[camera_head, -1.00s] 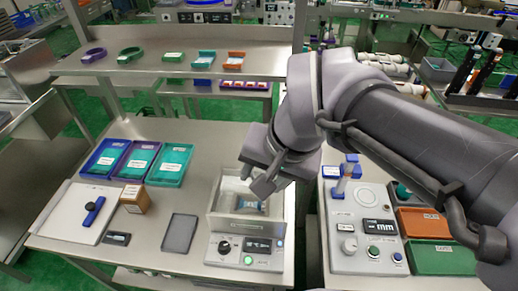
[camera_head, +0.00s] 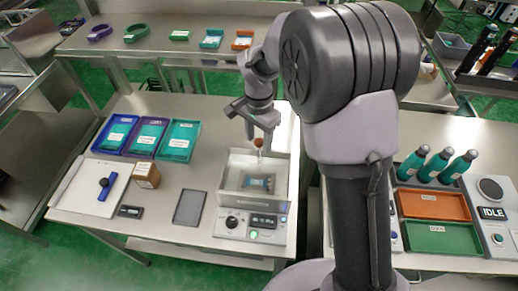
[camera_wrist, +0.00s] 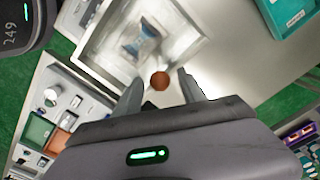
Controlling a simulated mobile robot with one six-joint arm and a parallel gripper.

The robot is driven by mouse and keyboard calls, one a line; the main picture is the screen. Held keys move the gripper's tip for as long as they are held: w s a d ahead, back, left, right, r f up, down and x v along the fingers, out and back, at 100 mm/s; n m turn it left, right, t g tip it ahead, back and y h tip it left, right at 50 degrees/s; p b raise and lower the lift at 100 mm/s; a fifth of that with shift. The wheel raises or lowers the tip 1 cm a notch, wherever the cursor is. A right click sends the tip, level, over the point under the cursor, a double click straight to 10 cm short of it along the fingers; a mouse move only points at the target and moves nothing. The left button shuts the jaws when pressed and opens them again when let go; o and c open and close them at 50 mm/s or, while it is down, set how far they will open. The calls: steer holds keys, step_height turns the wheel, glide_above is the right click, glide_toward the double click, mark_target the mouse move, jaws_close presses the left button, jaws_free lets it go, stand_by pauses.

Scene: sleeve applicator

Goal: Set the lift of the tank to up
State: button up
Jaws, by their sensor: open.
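The tank (camera_head: 223,181) is a pale open-topped box on the bench with a control panel (camera_head: 250,222) at its front. A blue labelled item (camera_head: 258,184) lies inside it; the wrist view also shows the tank (camera_wrist: 96,28) and the item (camera_wrist: 140,38). A brown ball knob (camera_head: 258,142) stands on a thin pale rod at the tank's back. My gripper (camera_head: 259,134) points down over it, open. In the wrist view the ball (camera_wrist: 160,81) appears between the two fingertips (camera_wrist: 160,88). Whether the fingers touch it I cannot tell.
Blue, purple and teal trays (camera_head: 148,137), a brown box (camera_head: 146,175), a white board (camera_head: 88,186) and a dark grey tray (camera_head: 189,207) lie left of the tank. Orange (camera_head: 433,205) and green (camera_head: 440,238) trays and teal bottles (camera_head: 436,165) stand at the right. A shelf runs behind.

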step_height(320, 180, down, 4)
steer(key=shift+b, duration=0.3)
jaws_close()
stand_by(1.3)
